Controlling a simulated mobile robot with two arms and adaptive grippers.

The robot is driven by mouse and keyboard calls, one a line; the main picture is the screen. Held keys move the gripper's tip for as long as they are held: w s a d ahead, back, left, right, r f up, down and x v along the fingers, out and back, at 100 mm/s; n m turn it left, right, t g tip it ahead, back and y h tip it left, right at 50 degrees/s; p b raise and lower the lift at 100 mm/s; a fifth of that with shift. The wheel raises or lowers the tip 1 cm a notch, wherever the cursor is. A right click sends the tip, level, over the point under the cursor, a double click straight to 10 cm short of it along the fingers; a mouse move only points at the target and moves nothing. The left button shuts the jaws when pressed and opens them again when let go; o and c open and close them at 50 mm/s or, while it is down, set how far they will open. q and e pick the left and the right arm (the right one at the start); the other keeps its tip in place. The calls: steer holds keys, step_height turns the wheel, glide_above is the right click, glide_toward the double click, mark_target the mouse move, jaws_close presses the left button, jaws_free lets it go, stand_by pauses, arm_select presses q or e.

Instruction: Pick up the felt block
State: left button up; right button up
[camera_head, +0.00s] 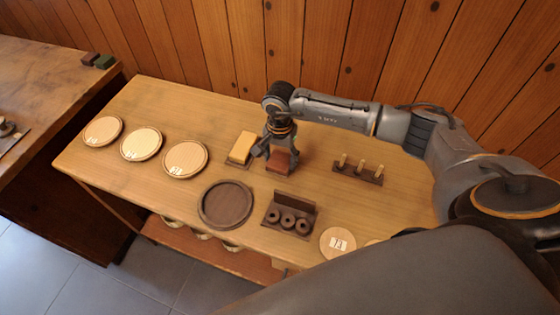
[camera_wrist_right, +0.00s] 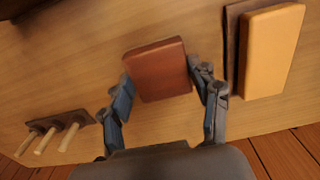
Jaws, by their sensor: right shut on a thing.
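A reddish-brown block (camera_head: 279,162) is between the fingers of my right gripper (camera_head: 281,152), over the middle of the light wooden table. In the right wrist view the same block (camera_wrist_right: 160,71) has one finger against each side, and the gripper (camera_wrist_right: 164,88) is shut on it. A yellow-orange block (camera_head: 242,147) rests on a dark slab just left of the gripper; it also shows in the wrist view (camera_wrist_right: 270,50). The pictures do not show by texture which block is felt. I cannot tell whether the held block touches the table. My left gripper is not in view.
Several round pale plates (camera_head: 142,144) line the table's left. A dark round tray (camera_head: 226,204) and a dark holder with rings (camera_head: 289,217) stand in front. A peg rack (camera_head: 358,170) is on the right. A wooden wall (camera_head: 240,45) closes the back.

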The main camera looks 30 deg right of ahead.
steer(key=shift+r, duration=0.1)
steer(key=shift+r+b, duration=0.25)
steer(key=shift+b, duration=0.05)
step_height(320, 180, up, 2)
steer(key=shift+r+b, duration=0.1)
steer(key=shift+b, duration=0.65)
steer(key=s+a+r+b, duration=0.3)
steer(key=s+a+r, duration=0.4)
steer(key=a+r, duration=0.3)
steer(key=shift+s+a+b, duration=0.3)
steer(key=shift+a+b, duration=0.05)
steer(key=shift+a, duration=0.55)
